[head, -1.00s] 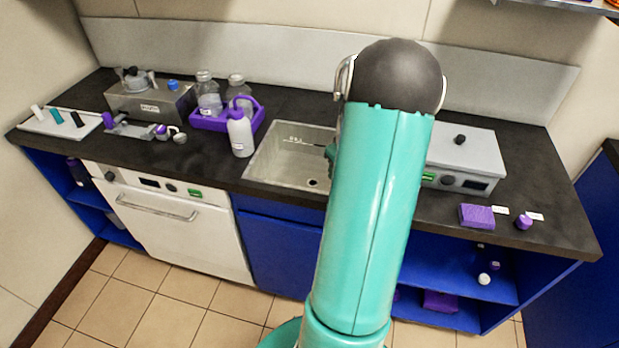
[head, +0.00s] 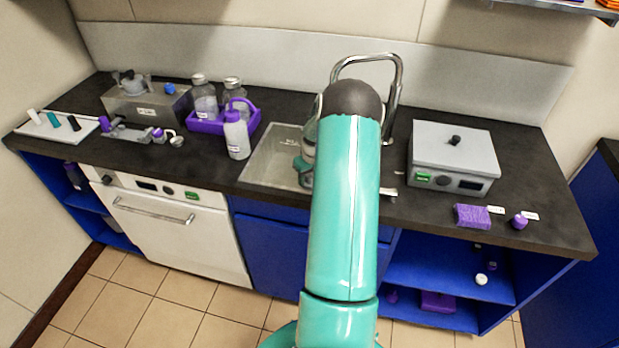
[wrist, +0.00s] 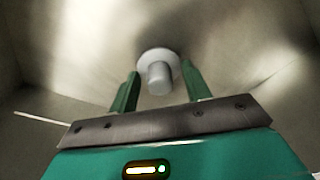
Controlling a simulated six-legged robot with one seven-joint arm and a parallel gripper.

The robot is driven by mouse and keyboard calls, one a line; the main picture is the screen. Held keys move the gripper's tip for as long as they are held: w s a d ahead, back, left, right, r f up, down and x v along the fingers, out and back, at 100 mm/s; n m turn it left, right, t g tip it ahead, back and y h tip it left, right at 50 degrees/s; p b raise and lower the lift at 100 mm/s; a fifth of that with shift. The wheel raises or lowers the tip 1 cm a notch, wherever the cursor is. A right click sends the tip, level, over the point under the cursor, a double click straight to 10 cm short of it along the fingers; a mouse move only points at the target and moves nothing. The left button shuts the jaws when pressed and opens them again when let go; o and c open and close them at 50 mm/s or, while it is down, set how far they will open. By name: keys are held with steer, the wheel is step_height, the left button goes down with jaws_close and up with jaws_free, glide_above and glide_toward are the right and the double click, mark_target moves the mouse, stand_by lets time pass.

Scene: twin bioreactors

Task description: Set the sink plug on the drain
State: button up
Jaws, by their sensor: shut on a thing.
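In the wrist view my gripper (wrist: 160,78) has its two green fingers on either side of the sink plug (wrist: 158,72), a pale grey disc with a short round knob towards the camera. It is shut on the plug. The blurred grey metal of the sink lies beyond it. In the head view the steel sink (head: 262,163) is set in the dark counter, and my arm covers its right part. A piece of my gripper shows over the basin, left of the arm. The drain shows in neither current view, and the plug is hidden in the head view.
A chrome tap (head: 399,75) arches behind my arm. A purple tray (head: 205,127) with bottles and a white wash bottle (head: 237,138) stand left of the sink.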

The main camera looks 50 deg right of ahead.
steer(key=shift+f, duration=0.25)
steer(key=shift+f, duration=0.2)
steer(key=o, duration=1.1)
steer(key=shift+c, duration=0.2)
steer(key=shift+r, duration=0.1)
step_height(320, 180, up, 12)
steer(key=s, duration=0.1)
steer(key=shift+s+a, duration=0.25)
steer(key=shift+a, duration=0.1)
